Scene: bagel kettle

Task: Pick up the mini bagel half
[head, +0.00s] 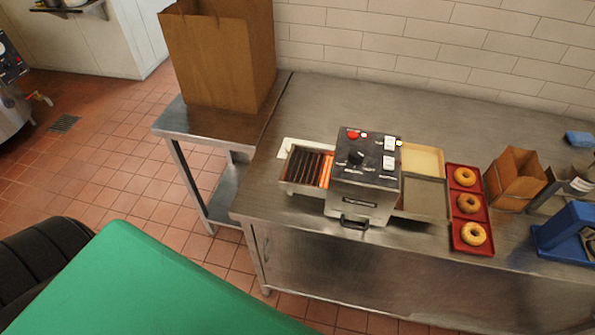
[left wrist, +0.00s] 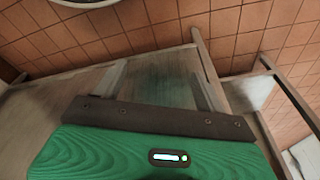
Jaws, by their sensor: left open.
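Three small bagels, a top one (head: 465,177), a middle one (head: 468,203) and a front one (head: 473,234), sit in a row on a red tray (head: 456,222) on the steel counter. I cannot tell whether any is a cut half. My left gripper (left wrist: 160,88) shows in the left wrist view with its two fingers spread apart and nothing between them. No bagel is in that view. In the head view its fingers do not show, so it is apart from the bagels. My right gripper is in neither view.
A conveyor toaster (head: 368,165) with glowing bars stands left of the red tray. A tan-topped tray (head: 423,160) adjoins it. A large paper bag (head: 222,55) stands on the side table (head: 205,122).

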